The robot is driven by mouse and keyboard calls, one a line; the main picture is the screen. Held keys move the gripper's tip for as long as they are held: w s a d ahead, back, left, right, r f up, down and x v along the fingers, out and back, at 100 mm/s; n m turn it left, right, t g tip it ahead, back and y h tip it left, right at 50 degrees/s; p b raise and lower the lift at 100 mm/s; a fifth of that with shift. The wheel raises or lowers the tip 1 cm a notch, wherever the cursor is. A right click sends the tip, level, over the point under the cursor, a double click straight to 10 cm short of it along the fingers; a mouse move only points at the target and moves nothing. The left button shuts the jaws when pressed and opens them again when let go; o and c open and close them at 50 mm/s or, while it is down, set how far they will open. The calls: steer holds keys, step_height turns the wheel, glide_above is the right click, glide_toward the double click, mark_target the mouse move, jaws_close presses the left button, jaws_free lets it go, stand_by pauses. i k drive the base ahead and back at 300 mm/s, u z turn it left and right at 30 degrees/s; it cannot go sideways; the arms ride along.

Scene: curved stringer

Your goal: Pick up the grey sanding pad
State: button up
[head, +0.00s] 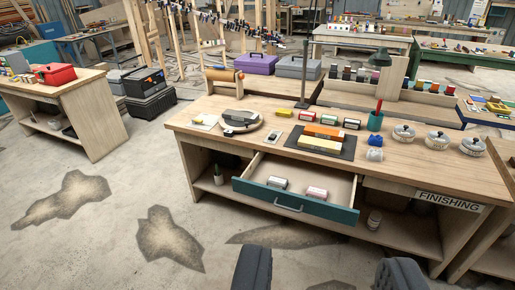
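The workbench (210,112) labelled FINISHING stands ahead with its teal-fronted drawer (318,212) pulled open. In the drawer lie a pale grey-white block (277,182) and a pinkish block (316,193). A small greyish pad (274,136) lies on the bench top, right of a round grey item (240,121). I cannot tell for certain which of these is the grey sanding pad. My gripper (326,264) shows as two dark fingertips at the bottom edge, wide apart, with bare floor between them. It is well short of the bench and holds nothing.
Several coloured blocks (325,131) sit on and around a dark mat on the bench. A side bench with a red toolbox (55,73) is left. The stained concrete floor in front is clear.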

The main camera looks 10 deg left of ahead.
mark_target(282, 182)
steer(key=u, duration=0.1)
steer(key=i, duration=2.7)
